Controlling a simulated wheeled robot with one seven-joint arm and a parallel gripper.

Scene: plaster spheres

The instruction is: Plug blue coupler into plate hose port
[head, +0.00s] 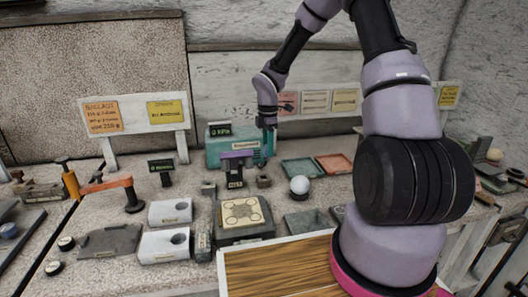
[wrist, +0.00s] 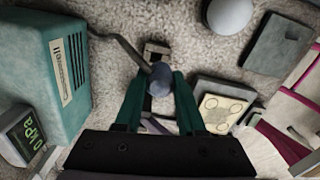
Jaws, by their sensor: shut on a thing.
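My gripper (wrist: 158,84) is shut on the blue coupler (wrist: 161,78), a dull blue-grey rounded piece between the teal fingertips. A dark hose (wrist: 122,42) runs from it toward the teal box (wrist: 68,65) on the left. In the head view my gripper (head: 268,143) is at the right end of the teal box (head: 213,151); the coupler cannot be made out there. The plate (head: 243,213), cream-topped with ring marks on a dark block, stands in front of the box. In the wrist view the plate (wrist: 217,112) is right of the fingers. I cannot make out its hose port.
A small block with an opening (wrist: 155,50) lies just beyond the coupler. A white sphere (head: 299,185) sits right of the plate, with green (head: 301,170) and red (head: 334,163) trays behind. An orange-armed stand (head: 132,197) and pale blocks (head: 168,212) are on the left.

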